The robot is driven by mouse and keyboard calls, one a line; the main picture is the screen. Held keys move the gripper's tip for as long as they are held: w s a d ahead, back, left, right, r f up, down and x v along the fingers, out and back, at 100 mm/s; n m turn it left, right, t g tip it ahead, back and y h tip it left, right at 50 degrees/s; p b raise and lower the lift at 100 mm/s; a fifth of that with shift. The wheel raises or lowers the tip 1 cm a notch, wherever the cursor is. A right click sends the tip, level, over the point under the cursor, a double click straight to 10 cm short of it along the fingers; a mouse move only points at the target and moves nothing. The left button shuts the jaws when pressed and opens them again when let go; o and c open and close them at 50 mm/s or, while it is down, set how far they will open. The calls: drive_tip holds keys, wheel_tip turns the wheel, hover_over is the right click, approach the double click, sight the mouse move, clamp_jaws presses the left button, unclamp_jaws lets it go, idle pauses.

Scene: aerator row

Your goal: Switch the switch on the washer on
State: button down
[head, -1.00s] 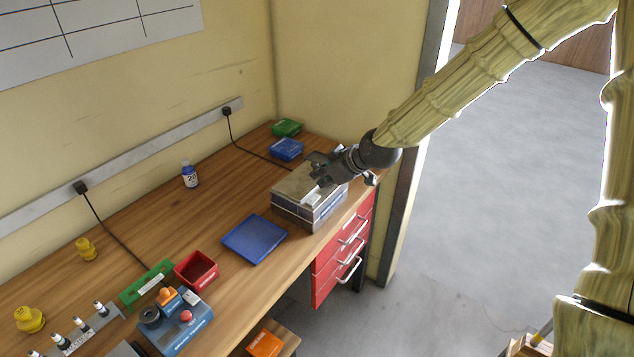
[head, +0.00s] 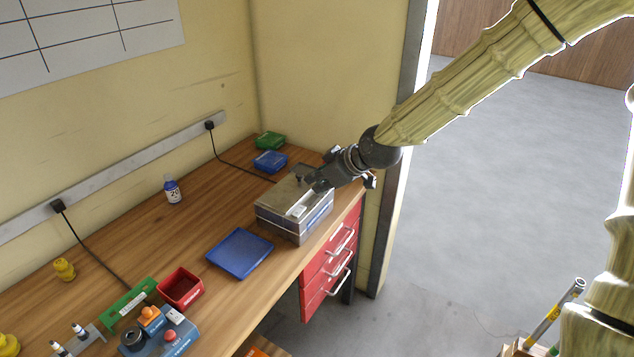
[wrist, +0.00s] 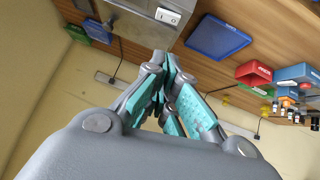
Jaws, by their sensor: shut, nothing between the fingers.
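The washer (head: 283,219) is a grey metal box near the right end of the wooden bench. Its switch, a rocker on a white plate (head: 300,209), faces up on the near part of the top; it also shows at the top of the wrist view (wrist: 168,16). Which way the rocker is tipped is too small to tell. My gripper (head: 311,184) is over the washer's top, just behind the switch plate in the head view. In the wrist view the teal-padded fingers (wrist: 164,60) meet at their tips, empty, a little apart from the switch in the picture.
A blue tray (head: 239,253) lies left of the washer, and a red bin (head: 180,288) beyond it. Blue (head: 270,161) and green (head: 270,140) boxes stand behind the washer. A black cable (head: 240,163) runs along the bench toward it. Red drawers (head: 328,268) are below.

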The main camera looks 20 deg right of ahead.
drive_tip(key=shift+w+d+r, duration=0.1)
drive_tip(key=shift+w+d, duration=0.55)
drive_tip(key=shift+w, duration=0.1)
drive_tip(key=shift+s+a+r, duration=0.15)
drive_tip(key=shift+s, duration=0.2)
idle(0.4)
drive_tip(key=p, duration=0.2)
hover_over(302, 209)
drive_tip(key=f, duration=0.8)
drive_tip(key=shift+s+a+f, duration=0.1)
drive_tip(key=shift+a, duration=0.1)
drive_tip(key=shift+d+f+p, duration=0.15)
drive_tip(key=shift+f+p, duration=0.2)
drive_tip(key=shift+f, duration=1.05)
